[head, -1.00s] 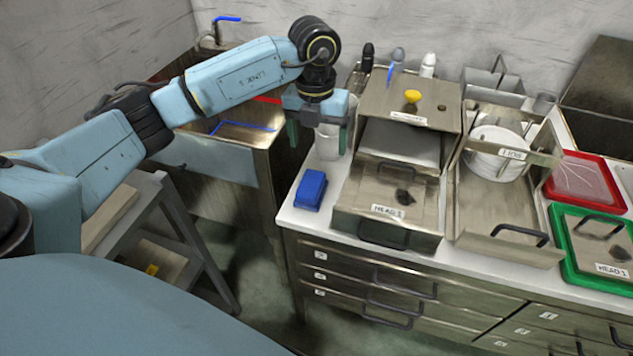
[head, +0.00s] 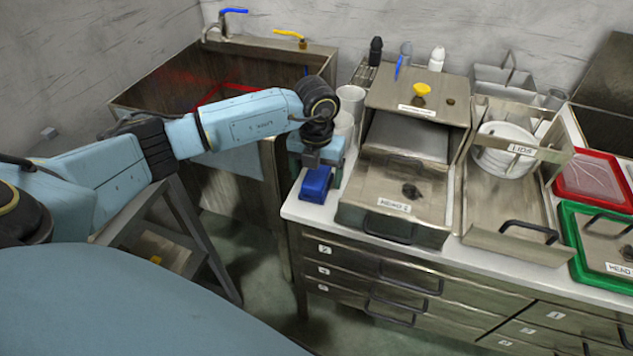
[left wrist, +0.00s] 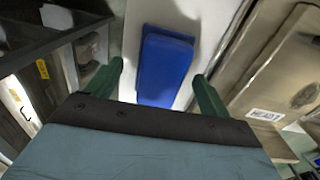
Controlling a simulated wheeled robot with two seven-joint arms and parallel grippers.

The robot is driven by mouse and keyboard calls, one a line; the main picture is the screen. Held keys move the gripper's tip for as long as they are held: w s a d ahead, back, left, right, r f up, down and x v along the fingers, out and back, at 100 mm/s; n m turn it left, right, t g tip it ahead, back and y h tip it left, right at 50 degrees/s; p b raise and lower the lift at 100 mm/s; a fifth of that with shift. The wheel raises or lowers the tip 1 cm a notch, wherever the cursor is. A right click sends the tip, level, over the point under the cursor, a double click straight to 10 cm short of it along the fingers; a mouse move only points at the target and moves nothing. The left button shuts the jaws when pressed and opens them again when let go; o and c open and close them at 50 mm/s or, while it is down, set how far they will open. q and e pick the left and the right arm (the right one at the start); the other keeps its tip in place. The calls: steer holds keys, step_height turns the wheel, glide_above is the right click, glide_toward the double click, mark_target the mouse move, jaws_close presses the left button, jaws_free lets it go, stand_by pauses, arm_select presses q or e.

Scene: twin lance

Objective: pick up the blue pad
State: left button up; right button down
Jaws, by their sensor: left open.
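The blue pad (head: 317,184) lies on the white counter top at its left end, beside the metal box labelled HEAD 1. My left gripper (head: 316,168) is directly above it and hides its far part in the head view. In the left wrist view the blue pad (left wrist: 164,68) lies between the two green fingers of my left gripper (left wrist: 158,80), with a gap on each side. The fingers are open and hold nothing. My right gripper is not in view.
The HEAD 1 box (head: 392,205) stands close to the right of the pad. White cups (head: 347,108) stand behind my gripper. A metal sink (head: 225,90) is at the left back. The counter's front edge is just before the pad.

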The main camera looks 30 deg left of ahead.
mark_target(317, 174)
arm_select(q)
steer(key=shift+f, duration=0.45)
steer(key=c, duration=1.1)
step_height(317, 174, up, 9)
steer(key=shift+p, duration=0.55)
steer(key=shift+r, duration=0.55)
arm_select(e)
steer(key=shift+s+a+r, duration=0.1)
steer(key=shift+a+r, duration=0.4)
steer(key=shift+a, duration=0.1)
